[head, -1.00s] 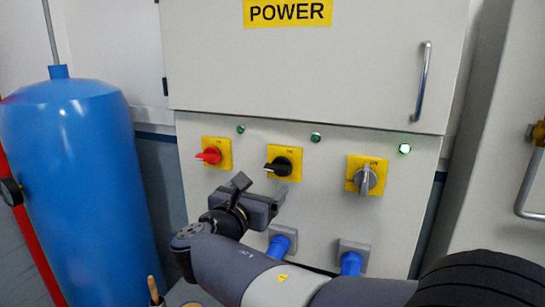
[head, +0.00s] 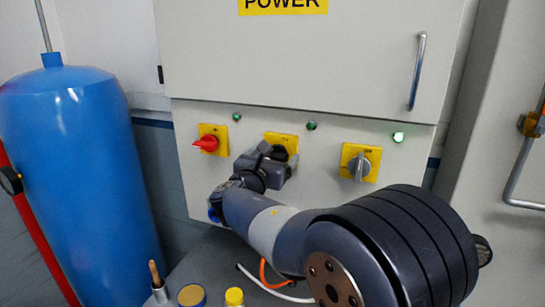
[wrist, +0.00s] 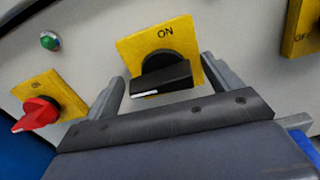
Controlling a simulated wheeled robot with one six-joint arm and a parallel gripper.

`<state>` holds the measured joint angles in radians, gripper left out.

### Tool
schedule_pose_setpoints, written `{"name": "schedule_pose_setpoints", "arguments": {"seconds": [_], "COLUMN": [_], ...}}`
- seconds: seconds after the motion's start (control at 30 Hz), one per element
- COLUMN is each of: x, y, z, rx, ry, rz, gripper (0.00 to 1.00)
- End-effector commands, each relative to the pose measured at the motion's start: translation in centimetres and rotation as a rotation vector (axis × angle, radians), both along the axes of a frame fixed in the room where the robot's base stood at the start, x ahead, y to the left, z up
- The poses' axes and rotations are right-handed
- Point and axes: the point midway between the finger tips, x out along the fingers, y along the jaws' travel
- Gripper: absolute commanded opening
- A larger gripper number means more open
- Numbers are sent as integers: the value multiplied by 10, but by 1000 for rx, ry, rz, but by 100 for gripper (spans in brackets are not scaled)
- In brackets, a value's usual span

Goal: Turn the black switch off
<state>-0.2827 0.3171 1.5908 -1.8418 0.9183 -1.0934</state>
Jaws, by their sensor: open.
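The black switch (wrist: 160,78) sits on a yellow plate (wrist: 135,48) marked ON, on the grey cabinet front. In the wrist view its handle lies roughly crosswise, with a white mark at its left end. My gripper (wrist: 164,72) is open, with one finger on each side of the black handle. I cannot tell whether either finger touches it. In the head view my gripper (head: 277,153) is in front of the black switch and hides most of it; the yellow plate (head: 281,137) shows above.
The red switch (head: 207,143) is to the left and the grey switch (head: 362,165) to the right. The light above the grey switch (head: 398,137) glows brightly. A blue tank (head: 70,170) stands at the left. Bottles and a brush stand on a surface below.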

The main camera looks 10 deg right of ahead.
Motion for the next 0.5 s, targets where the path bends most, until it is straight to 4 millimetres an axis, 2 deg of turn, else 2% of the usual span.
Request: {"name": "schedule_pose_setpoints", "arguments": {"seconds": [0.07,0.5], "x": [0,0], "y": [0,0], "z": [0,0], "rx": [0,0], "ry": [0,0], "rz": [0,0], "gripper": [85,49]}}
